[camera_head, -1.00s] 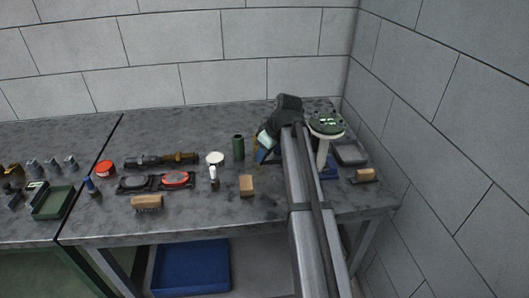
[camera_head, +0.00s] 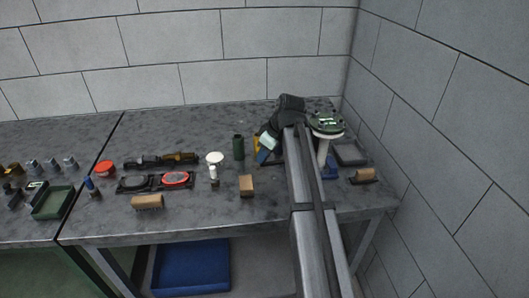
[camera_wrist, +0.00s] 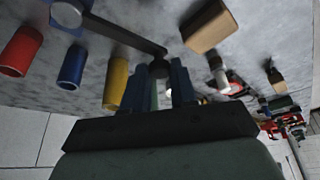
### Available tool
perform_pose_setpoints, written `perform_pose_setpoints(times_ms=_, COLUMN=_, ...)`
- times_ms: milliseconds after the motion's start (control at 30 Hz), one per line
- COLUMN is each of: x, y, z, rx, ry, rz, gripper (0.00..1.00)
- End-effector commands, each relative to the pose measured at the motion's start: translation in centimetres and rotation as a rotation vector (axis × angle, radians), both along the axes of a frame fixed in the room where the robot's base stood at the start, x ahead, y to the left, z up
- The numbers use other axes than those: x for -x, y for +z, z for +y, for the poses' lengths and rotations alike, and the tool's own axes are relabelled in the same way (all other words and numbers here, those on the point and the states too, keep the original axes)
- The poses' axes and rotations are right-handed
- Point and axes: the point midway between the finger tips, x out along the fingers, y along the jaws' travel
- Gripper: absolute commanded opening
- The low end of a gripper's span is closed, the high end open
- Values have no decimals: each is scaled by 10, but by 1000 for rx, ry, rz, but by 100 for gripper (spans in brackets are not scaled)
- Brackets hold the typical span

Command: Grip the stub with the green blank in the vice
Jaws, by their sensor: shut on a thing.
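My gripper (camera_head: 265,149) is low over the back right of the bench, partly behind my arm in the head view. In the wrist view its blue fingers (camera_wrist: 157,88) are shut on a pale greenish piece (camera_wrist: 154,97), mostly hidden, so I cannot tell for sure that it is the stub with the green blank. A dark green cylinder (camera_head: 238,147) stands upright left of the gripper, apart from it. A yellow cylinder (camera_wrist: 116,84) is close beside the fingers. A blue base (camera_head: 329,173) shows right of my arm; I cannot tell whether it is the vice.
A red cylinder (camera_wrist: 20,51) and a blue cylinder (camera_wrist: 71,67) stand beyond the yellow one. A wooden block (camera_head: 247,185) and a white-topped fitting (camera_head: 214,163) stand to the left.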

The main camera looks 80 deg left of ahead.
Motion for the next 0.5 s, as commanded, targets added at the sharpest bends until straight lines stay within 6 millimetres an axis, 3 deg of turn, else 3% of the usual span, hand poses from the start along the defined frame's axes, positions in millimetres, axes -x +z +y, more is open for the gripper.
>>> perform_pose_setpoints(times_ms=500, x=-12, y=0, z=-33, rx=0, ry=381, rz=1, gripper=0)
